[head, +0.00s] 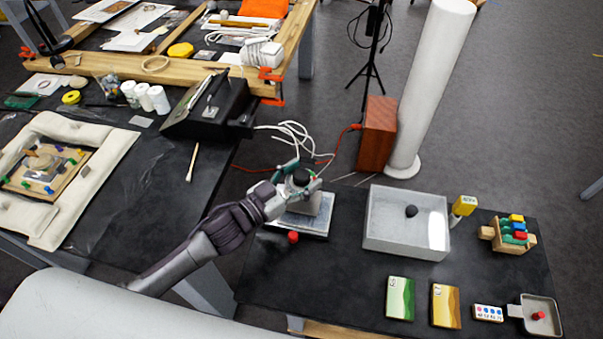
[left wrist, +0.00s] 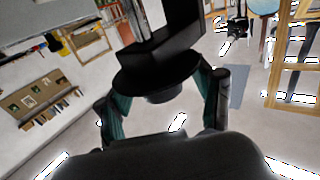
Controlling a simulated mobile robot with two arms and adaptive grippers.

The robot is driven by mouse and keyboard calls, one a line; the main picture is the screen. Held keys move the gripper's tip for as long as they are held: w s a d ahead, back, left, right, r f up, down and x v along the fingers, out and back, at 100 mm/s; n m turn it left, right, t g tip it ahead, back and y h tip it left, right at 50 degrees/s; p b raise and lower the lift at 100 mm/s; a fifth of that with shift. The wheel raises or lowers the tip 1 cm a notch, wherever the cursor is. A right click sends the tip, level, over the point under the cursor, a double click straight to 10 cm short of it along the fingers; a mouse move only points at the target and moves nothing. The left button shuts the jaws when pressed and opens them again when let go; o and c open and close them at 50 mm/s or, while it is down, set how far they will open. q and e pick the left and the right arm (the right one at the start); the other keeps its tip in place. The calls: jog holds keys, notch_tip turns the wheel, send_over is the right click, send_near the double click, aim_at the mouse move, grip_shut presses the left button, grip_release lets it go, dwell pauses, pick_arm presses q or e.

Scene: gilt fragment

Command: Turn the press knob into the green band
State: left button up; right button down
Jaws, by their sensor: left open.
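The press (head: 310,222) stands on the dark table as a grey block on a flat metal plate. A black round knob (head: 301,177) sits at its top. My left gripper (head: 297,171) is at the knob, with its green fingers on either side of it. In the left wrist view the knob (left wrist: 157,76) shows as a wide black disc between the spread fingers (left wrist: 165,88). The fingers are open; I cannot tell whether they touch the disc. No green band or pointer on the press can be made out. My right gripper is not in view.
A pale grey tray (head: 385,249) with a dark lump stands right of the press. Green (head: 400,298) and yellow (head: 446,305) cards lie at the front. A wooden box (head: 378,135) and white column (head: 430,90) stand behind.

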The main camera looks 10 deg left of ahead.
pick_arm(q)
jog(key=c, duration=1.2)
jog(key=shift+o, duration=0.2)
jog(key=shift+m+g+h, duration=0.3)
jog(key=shift+h, duration=0.1)
jog(key=shift+w+a+m+g+h, duration=0.1)
jog(key=shift+m+g+h, duration=0.4)
jog(key=shift+m+h, duration=0.1)
jog(key=shift+m+g+h, duration=0.7)
jog(key=shift+g, duration=0.1)
jog(key=m+g+h+b, duration=0.1)
jog(key=m+g+h, duration=0.2)
jog(key=g, duration=0.2)
jog(key=shift+m+b, duration=0.4)
jog(key=shift+g, duration=0.6)
jog(key=shift+m+g, duration=0.3)
jog(key=shift+m, duration=0.1)
